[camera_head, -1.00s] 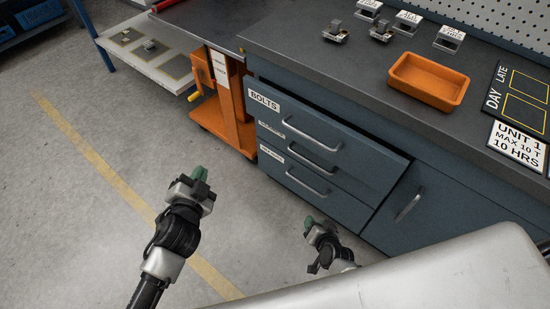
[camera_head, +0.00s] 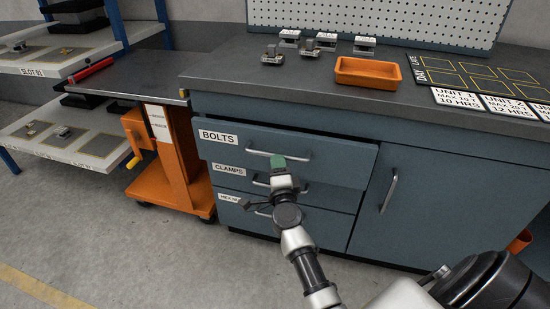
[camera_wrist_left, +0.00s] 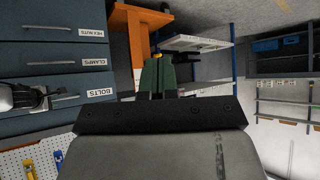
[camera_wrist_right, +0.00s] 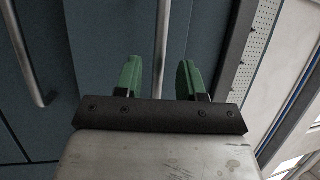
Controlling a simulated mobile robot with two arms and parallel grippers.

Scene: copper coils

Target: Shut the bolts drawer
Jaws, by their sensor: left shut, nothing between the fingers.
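The bolts drawer (camera_head: 340,163) is the top dark blue drawer, marked with a BOLTS label (camera_head: 218,137). Its front stands out past the drawers below, so it is partly open. My right gripper (camera_head: 278,162) is in front of its bar handle (camera_head: 300,156). In the right wrist view, the right gripper's green fingers (camera_wrist_right: 159,80) are apart, with the handle (camera_wrist_right: 162,45) showing between them. I cannot tell whether they touch it. My left gripper (camera_wrist_left: 156,76) is shut and empty, seen only in the left wrist view, with the orange cart beyond it.
The clamps drawer (camera_head: 228,170) and the lowest drawer sit beneath, looking shut. A cabinet door (camera_head: 440,200) is at the right. The orange cart (camera_head: 175,165) stands left of the drawers. An orange tray (camera_head: 367,73) and metal parts sit on the worktop. Floor at front left is clear.

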